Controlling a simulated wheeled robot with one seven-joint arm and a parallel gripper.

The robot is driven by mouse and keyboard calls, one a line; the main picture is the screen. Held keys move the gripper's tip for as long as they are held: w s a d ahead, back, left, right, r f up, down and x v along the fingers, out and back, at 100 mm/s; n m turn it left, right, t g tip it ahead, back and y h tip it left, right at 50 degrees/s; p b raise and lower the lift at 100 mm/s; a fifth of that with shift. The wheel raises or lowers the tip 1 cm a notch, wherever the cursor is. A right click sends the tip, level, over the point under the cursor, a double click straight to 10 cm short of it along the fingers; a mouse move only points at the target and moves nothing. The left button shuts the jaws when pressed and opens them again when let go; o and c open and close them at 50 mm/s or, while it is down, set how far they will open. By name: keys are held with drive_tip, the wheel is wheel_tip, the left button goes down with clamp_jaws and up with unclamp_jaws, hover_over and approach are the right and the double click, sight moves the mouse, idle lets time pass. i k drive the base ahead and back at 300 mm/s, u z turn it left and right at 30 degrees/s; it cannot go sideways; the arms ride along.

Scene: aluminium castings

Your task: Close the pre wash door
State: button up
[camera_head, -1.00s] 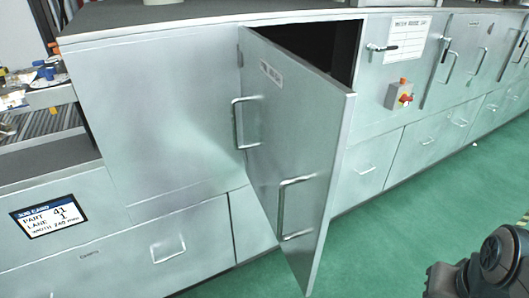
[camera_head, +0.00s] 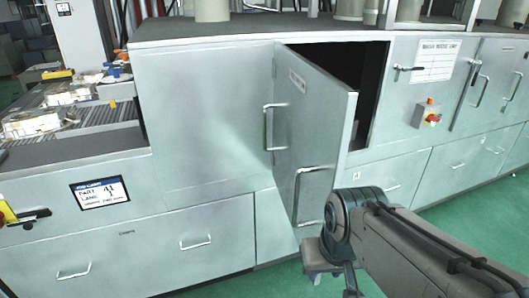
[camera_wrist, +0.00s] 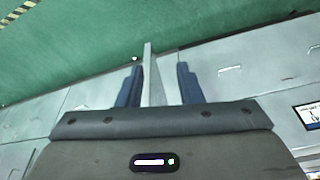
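The pre wash door (camera_head: 312,125) is a grey metal door, hinged at its left side and swung well out from the cabinet. It has a small label near the top and a long handle (camera_head: 297,195) low on its outer face. The dark opening (camera_head: 372,75) shows behind it. My arm comes in from the lower right in the head view, with its end near the door's lower free edge. In the wrist view my gripper (camera_wrist: 158,66) is open, its two blue fingers apart. A thin upright edge, apparently the door (camera_wrist: 149,70), shows between them; contact cannot be told.
The cabinet front (camera_head: 205,120) carries another handle left of the door. A display panel (camera_head: 100,192) is at left. Green floor (camera_head: 475,225) is clear in front.

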sight(313, 111)
drive_tip(key=u, duration=0.9)
drive_tip(key=k, duration=0.9)
drive_tip(key=z, duration=0.95)
drive_tip(key=i, duration=0.5)
